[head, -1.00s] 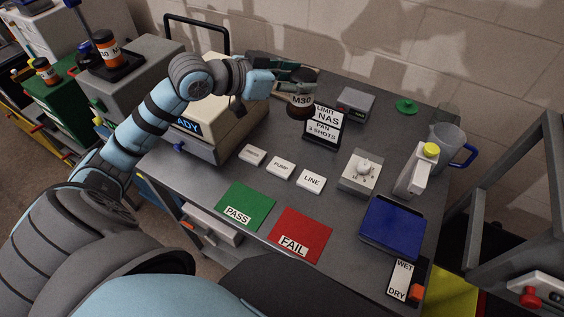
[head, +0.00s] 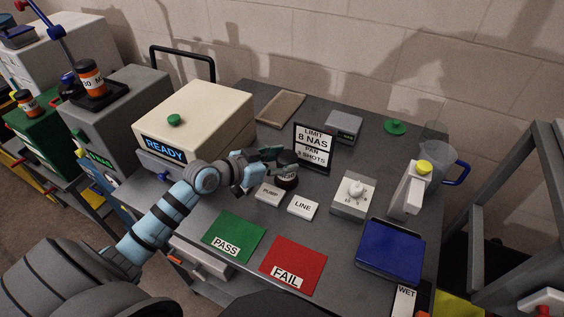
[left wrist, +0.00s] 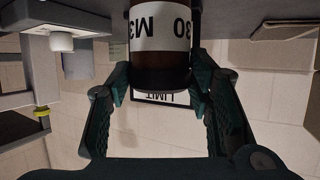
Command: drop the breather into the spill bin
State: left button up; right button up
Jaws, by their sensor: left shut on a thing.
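My left gripper (head: 268,157) is shut on a dark brown bottle (head: 287,171) with a white band label. The bottle is over the table near the small PUMP and LINE cards; I cannot tell whether it touches the table. In the left wrist view the bottle (left wrist: 160,40) is between the two green fingers (left wrist: 160,95), its label reading M30 upside down. I cannot make out for sure which thing is the breather. A yellow thing (head: 460,305) at the lower right edge is mostly cut off; I cannot tell whether it is the spill bin.
The LIMIT 8 NAS sign (head: 314,147) stands just behind the bottle. The READY machine (head: 195,120) is to the left. Green PASS (head: 233,236) and red FAIL (head: 293,266) mats lie in front. A dial box (head: 354,196), blue tray (head: 390,251) and jug (head: 436,163) are right.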

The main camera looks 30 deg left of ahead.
pick_arm(q)
jog(key=o, duration=1.3)
jog(key=shift+o, duration=0.2)
